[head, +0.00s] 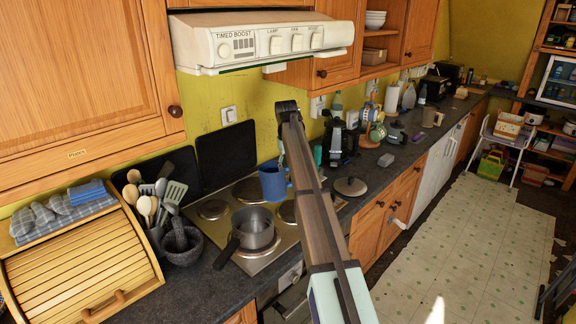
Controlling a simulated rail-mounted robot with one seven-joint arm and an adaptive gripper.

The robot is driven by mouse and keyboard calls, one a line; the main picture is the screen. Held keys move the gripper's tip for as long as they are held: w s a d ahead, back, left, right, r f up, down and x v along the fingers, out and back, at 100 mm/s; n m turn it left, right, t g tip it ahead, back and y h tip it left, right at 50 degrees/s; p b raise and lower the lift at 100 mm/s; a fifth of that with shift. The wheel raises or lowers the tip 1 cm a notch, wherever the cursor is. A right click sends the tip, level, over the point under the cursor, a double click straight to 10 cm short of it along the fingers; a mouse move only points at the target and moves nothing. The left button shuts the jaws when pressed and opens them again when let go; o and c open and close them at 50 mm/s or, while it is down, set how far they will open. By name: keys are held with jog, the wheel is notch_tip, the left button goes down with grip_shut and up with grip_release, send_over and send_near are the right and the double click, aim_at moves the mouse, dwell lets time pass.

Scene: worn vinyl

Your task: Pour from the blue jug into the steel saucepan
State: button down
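The blue jug (272,183) is upright over the back part of the hob, behind and to the right of the saucepan. My arm covers its right side. I cannot tell whether it rests on the hob or hangs above it. The steel saucepan (254,229) sits on a front-left part of the hob, open at the top, with its dark handle pointing toward the front left. My gripper (281,158) points down right at the jug's top right edge. Its fingers are small and partly hidden by my arm, so its grip does not show.
The hob (262,262) has bare plates around the saucepan. A mortar (183,245) and a pot of utensils stand left, beside a wooden bread bin (80,268). A lid (350,187) lies right of my arm. The extractor hood (265,40) overhangs the hob.

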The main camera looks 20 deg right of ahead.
jog(key=shift+d+r+n, duration=0.1)
jog(key=shift+n, duration=0.4)
jog(key=shift+w+d+f+n, duration=0.2)
jog(key=shift+w+d+n, duration=0.05)
jog(key=shift+n, duration=0.45)
jog(key=shift+s+a+f+b, duration=0.1)
jog(key=shift+f+b, duration=0.95)
jog(key=shift+f, duration=0.85)
jog(key=shift+a+r+t+h+b, duration=0.2)
jog(key=shift+r+t+h+b, duration=0.25)
jog(key=shift+r+h, duration=0.8)
jog(key=shift+d+r+h, duration=0.1)
jog(key=shift+r+h, duration=0.15)
jog(key=shift+r, duration=0.2)
